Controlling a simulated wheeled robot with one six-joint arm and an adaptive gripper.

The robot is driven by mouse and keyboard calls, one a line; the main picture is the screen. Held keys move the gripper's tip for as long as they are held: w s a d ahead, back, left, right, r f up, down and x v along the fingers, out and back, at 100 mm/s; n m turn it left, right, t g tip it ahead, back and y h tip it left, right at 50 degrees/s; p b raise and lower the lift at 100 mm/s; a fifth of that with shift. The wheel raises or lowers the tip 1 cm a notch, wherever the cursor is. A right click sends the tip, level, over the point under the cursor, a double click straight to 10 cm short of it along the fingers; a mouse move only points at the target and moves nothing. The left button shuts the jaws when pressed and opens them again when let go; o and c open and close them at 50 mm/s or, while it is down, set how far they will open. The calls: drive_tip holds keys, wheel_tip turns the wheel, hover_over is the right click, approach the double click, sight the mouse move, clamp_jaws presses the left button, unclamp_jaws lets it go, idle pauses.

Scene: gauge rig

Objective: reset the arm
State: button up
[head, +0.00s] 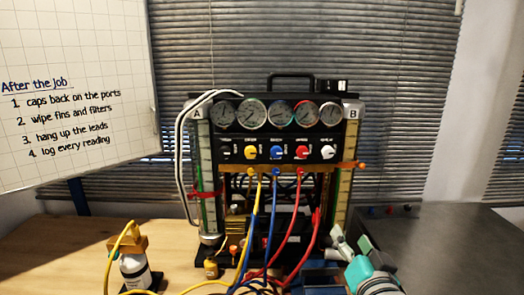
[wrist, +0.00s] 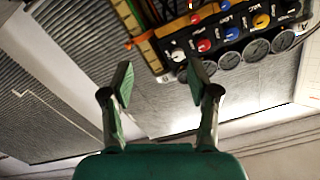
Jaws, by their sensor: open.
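My gripper (head: 352,246) is at the lower right in the head view, low in front of the right side of the gauge rig (head: 276,143). Its green-padded fingers also show in the wrist view (wrist: 160,88), spread apart with nothing between them. In the wrist view the picture is turned over, and the rig (wrist: 235,40) lies beyond the fingertips, at the upper right. The fingers appear apart from the rig. My arm hides part of the table behind it.
Yellow, blue and red hoses (head: 273,225) hang from the rig's front and pile up below it. A bottle (head: 134,268) with a yellow hose stands at left on the wooden table (head: 50,250). A grey surface (head: 455,245) at right is mostly clear. A whiteboard (head: 75,60) stands at left.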

drive_tip(key=s+f+n+g, duration=0.1)
drive_tip(key=s+f, duration=0.7)
drive_tip(key=f, duration=0.3)
drive_tip(key=s+f+n, duration=0.1)
drive_tip(key=s+f, duration=0.8)
drive_tip(key=f, duration=0.2)
drive_tip(key=s+f+n+g, duration=0.1)
drive_tip(key=s+f, duration=0.1)
drive_tip(key=s, duration=1.1)
drive_tip(key=s+f+n, duration=0.1)
drive_tip(key=s+f, duration=0.2)
drive_tip(key=s, duration=1.1)
drive_tip(key=shift+s+n+g, duration=0.2)
drive_tip(key=shift+n+g, duration=0.2)
